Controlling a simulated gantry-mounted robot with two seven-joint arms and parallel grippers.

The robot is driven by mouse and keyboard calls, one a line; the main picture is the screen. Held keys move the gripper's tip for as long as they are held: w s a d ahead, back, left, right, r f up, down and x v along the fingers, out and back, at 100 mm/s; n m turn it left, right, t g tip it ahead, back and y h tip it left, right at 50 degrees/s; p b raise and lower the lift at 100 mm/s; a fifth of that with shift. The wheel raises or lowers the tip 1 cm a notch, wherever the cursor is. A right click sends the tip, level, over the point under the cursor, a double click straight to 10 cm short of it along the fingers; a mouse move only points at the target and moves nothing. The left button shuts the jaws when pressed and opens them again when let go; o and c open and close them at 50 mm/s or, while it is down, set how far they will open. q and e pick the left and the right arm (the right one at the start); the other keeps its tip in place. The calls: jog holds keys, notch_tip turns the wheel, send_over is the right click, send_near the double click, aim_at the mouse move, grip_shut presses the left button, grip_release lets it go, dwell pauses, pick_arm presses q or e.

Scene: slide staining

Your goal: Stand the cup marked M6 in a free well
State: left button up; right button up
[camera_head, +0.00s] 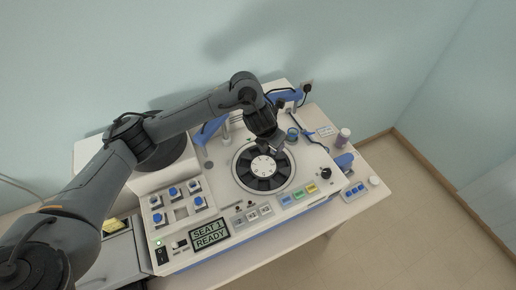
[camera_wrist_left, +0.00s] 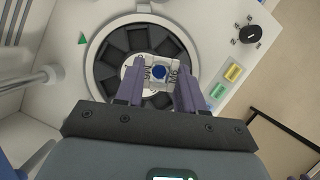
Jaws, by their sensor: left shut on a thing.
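A round carousel (camera_head: 264,184) with a ring of dark wells around a white hub sits in the machine's top; it also shows in the wrist view (camera_wrist_left: 110,62). The wells I can see look empty; those on the near side in the wrist view are hidden. My left gripper (camera_head: 272,149) is above the carousel's far right part in the head view. In the wrist view its purple-grey fingers (camera_wrist_left: 159,82) are shut on a small white cup with a blue centre (camera_wrist_left: 159,71). Its upside-down side marking seems to read M6. I cannot tell its height above the carousel.
Several white-and-blue cups (camera_head: 172,192) stand in a rack at the left. A display (camera_head: 209,234) reads "SEAT 1 READY". Coloured buttons (camera_head: 298,193) line the front, with a black knob (camera_head: 325,173) at right. A blue-capped post (camera_head: 292,134) stands beyond the carousel.

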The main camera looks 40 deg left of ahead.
pick_arm(q)
jog(key=shift+a+f+p, duration=1.25)
jog(key=shift+a+f, duration=3.15)
jog(key=shift+f, duration=0.25)
jog(key=shift+f+b, duration=0.4)
jog(key=shift+b, duration=0.05)
jog(key=o, duration=1)
jog(key=shift+o, duration=0.2)
jog(key=shift+r, duration=0.15)
